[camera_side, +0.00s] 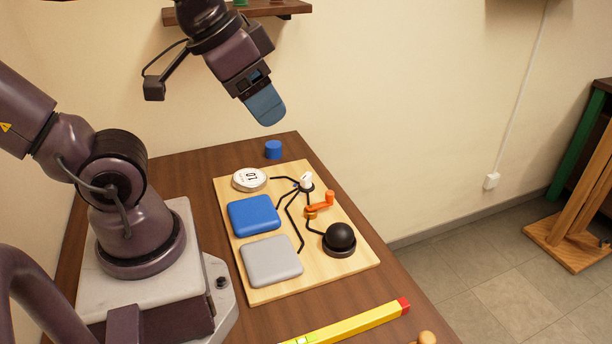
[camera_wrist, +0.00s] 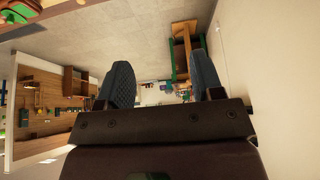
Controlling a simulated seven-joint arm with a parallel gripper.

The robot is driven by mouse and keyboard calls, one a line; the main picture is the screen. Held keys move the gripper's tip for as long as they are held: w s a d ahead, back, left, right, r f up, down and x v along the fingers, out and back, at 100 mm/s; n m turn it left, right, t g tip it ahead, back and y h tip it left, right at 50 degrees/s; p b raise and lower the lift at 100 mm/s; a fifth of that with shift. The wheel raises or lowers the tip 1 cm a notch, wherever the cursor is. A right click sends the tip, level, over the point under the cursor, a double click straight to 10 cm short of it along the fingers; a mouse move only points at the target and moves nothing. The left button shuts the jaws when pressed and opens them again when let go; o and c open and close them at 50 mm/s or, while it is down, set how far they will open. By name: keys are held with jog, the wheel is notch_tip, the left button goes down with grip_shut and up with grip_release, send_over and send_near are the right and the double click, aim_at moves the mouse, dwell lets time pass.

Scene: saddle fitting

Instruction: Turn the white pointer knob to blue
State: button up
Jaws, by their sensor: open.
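The white pointer knob (camera_side: 306,180) stands on a wooden board (camera_side: 262,293), near the board's far right edge, with black lines running from its base. Its pointing direction is too small to tell. A blue pad (camera_side: 254,216) lies on the board to the left of the knob, and a grey pad (camera_side: 271,261) lies nearer the front. My gripper (camera_side: 266,108) is high above the far end of the table, well apart from the knob. In the wrist view my gripper (camera_wrist: 165,85) has its two blue fingers spread with nothing between them. The knob is not in the wrist view.
An orange crank (camera_side: 319,205), a black ball (camera_side: 340,237) and a round white dial (camera_side: 249,179) are on the board. A blue cylinder (camera_side: 273,149) stands behind it. A yellow bar with a red end (camera_side: 350,324) lies in front. A wall shelf (camera_side: 260,9) is near my arm.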

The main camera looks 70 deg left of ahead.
jog(key=w+a+f+n+g, duration=0.2)
jog(key=a+f+n, duration=0.1)
jog(key=a, duration=0.1)
jog(key=n+h, duration=0.4)
jog(key=n, duration=1.9)
send_near(305, 175)
jog(key=shift+g, duration=0.3)
jog(key=x, duration=1)
jog(key=shift+w+r, duration=0.1)
jog(key=shift+w, duration=0.15)
jog(key=shift+c, duration=0.5)
jog(key=shift+y, duration=0.3)
jog(key=c, duration=0.8)
